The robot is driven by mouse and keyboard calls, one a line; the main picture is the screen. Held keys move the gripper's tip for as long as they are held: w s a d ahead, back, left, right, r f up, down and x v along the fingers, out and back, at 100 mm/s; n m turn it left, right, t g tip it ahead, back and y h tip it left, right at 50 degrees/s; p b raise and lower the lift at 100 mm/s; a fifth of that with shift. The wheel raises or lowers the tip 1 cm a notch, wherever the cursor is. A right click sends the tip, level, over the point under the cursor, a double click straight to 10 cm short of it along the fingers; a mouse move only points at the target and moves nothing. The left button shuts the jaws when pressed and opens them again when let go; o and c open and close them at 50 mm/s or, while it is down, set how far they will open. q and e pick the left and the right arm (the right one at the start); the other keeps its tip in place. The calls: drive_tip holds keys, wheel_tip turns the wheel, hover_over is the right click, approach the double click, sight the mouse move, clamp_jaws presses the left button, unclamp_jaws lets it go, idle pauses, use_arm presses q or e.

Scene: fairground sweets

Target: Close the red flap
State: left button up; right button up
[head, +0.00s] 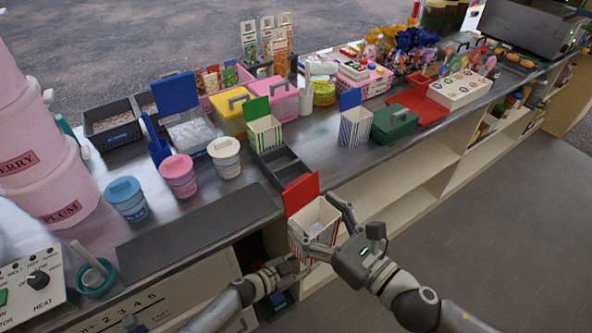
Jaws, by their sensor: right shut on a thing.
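The red flap (301,193) stands up, open, at the back edge of a red-and-white striped carton (300,237). The carton is open at the top, with something pale inside, at the front edge of the counter. My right gripper (325,226) is shut on the carton, with one finger along its far right rim and the other across its front. My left gripper (294,267) is low, just below and left of the carton. Its fingers are partly hidden and look dark, so I cannot tell whether they are open. Neither gripper appears to touch the flap.
A black divided tray (283,168) lies behind the carton. A green-flapped carton (264,133) and a blue-flapped striped carton (355,128) stand beyond. Lidded tubs (179,177) stand to the left. A dark mat (197,238) lies bare at the left front. Shelves open below the counter at right.

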use_arm(q)
drive_tip(key=w+d+r+m+g+h, duration=0.25)
drive_tip(key=d+r+m+g, duration=0.45)
drive_tip(key=r, duration=0.4)
wheel_tip(320, 180, up, 42)
drive_tip(key=m+g+y, duration=0.3)
drive_tip(key=m+y, duration=1)
drive_tip(key=m, duration=1.2)
hover_over(297, 181)
drive_tip(key=w+a, duration=0.1)
drive_tip(key=w, duration=0.1)
drive_tip(key=shift+h, duration=0.25)
drive_tip(key=f, duration=0.3)
drive_tip(key=s+f, duration=0.1)
drive_tip(key=f, duration=0.3)
drive_tip(key=d+f, duration=0.1)
drive_tip(key=f, duration=0.3)
drive_tip(key=shift+s, duration=0.35)
